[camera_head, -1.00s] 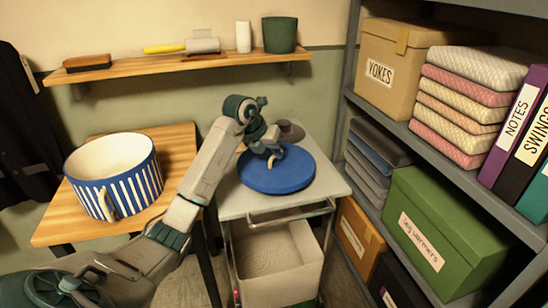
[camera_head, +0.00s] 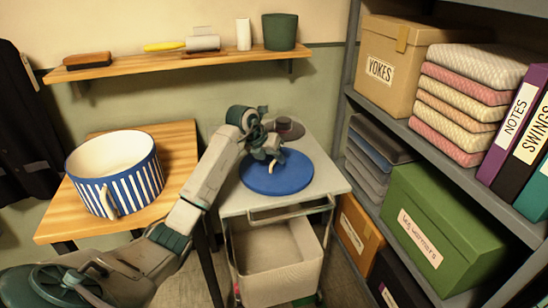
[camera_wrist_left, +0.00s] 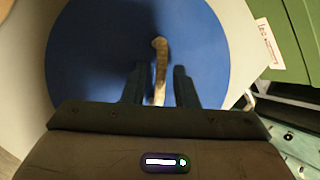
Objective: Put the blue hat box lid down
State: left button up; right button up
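The blue hat box lid (camera_head: 287,182) lies flat on the grey top of the cart (camera_head: 235,198). Its tan handle (camera_head: 272,167) stands up from the middle. My left gripper (camera_head: 268,156) is just above the lid at the handle. In the left wrist view the lid (camera_wrist_left: 95,55) fills much of the picture. There the handle (camera_wrist_left: 160,65) lies between the two spread fingers, with a gap on each side. The open hat box (camera_head: 142,183), blue and white striped, stands on a wooden table to the left. My right gripper is not in view.
A dark hat (camera_head: 288,129) sits behind the lid on the cart. Shelving with a green box (camera_head: 445,222), folded fabrics and binders rises close on the right. A wall shelf (camera_head: 170,64) holds small items above. A pale bin (camera_head: 275,275) is under the cart top.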

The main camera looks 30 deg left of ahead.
pick_arm(q)
jog(key=shift+r, duration=0.1)
